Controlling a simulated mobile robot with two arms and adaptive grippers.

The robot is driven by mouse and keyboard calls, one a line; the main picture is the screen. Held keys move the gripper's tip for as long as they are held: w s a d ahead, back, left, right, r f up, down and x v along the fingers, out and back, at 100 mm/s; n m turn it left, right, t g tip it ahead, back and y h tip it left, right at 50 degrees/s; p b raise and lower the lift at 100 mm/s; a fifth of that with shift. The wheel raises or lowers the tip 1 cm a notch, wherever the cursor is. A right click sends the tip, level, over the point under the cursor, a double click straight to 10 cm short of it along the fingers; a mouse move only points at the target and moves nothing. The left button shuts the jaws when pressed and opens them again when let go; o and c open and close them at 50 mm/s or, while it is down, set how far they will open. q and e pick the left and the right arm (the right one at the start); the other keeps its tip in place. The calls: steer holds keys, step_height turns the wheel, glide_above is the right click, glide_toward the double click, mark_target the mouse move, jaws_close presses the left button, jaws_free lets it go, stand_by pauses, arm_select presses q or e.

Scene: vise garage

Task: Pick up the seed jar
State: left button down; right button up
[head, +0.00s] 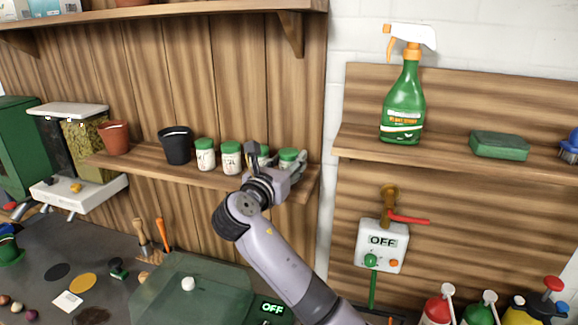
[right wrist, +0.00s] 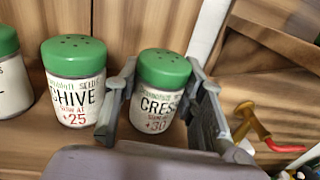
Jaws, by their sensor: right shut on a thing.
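Several white seed jars with green lids stand on the wooden wall shelf in the head view. My right gripper (head: 276,163) is at the right end of that row and partly hides the jars there. In the right wrist view, its two fingers (right wrist: 160,108) are on either side of the jar labelled CRESS (right wrist: 157,100), and it is shut on this jar. My left gripper is not in view.
A black pot (head: 176,146) and a terracotta pot (head: 114,137) stand left of the jars on the shelf (head: 150,168). A green spray bottle (head: 403,105) and a sponge (head: 499,146) sit on the right shelf.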

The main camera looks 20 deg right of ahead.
mark_target(288, 151)
steer(key=shift+r, duration=0.15)
steer(key=shift+c, duration=0.2)
step_height(288, 151, up, 20)
steer(key=b, duration=0.5)
steer(key=o, duration=0.6)
steer(key=c, duration=0.6)
steer(key=shift+f, duration=0.25)
